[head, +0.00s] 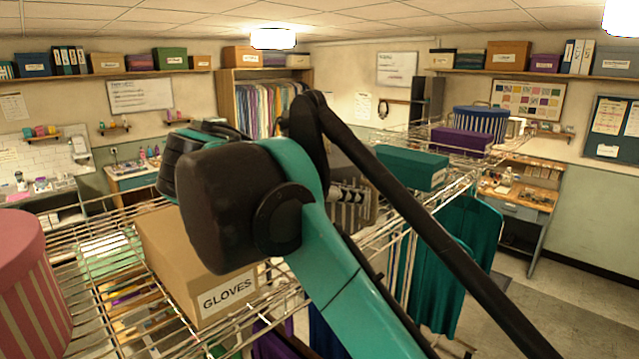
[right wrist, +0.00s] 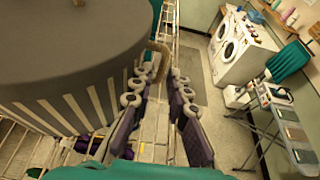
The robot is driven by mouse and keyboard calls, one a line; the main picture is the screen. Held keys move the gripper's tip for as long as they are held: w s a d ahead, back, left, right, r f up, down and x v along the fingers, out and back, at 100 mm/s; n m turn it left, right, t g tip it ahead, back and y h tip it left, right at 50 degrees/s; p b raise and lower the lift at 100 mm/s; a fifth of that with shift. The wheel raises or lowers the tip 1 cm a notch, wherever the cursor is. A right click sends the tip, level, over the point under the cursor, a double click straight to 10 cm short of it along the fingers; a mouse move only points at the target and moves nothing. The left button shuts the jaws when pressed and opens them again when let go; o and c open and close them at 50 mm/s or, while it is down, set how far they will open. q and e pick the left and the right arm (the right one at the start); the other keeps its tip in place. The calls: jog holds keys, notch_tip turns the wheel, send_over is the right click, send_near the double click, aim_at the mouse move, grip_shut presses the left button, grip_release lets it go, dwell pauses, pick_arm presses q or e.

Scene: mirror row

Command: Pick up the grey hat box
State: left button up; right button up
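The grey hat box (right wrist: 75,55) fills the left of the right wrist view, with a grey lid and pale vertical stripes on its side. A tan cord (right wrist: 161,58) hangs at its right edge. My right gripper (right wrist: 160,82) is open beside the box, its two fingers apart with the cord near their tips; I cannot tell whether they touch it. In the head view the box (head: 358,216) is mostly hidden behind my right arm, and the right gripper (head: 350,194) shows small in front of it. My left gripper is not in view.
A tan GLOVES box (head: 205,290) and a pink striped round box (head: 30,290) stand on the wire rack at left. A teal box (head: 412,167), a purple box (head: 461,141) and a blue striped round box (head: 481,122) stand farther right. Teal garments (head: 450,260) hang below.

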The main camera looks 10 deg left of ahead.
aim_at(372, 198)
jog(key=shift+x, duration=0.75)
jog(key=shift+w+d+f, duration=0.15)
jog(key=shift+w+d, duration=0.15)
jog(key=shift+d, duration=0.4)
jog(key=x, duration=0.4)
jog(key=shift+w+f, duration=0.15)
jog(key=shift+w, duration=0.2)
jog(key=shift+s, duration=0.2)
grip_shut()
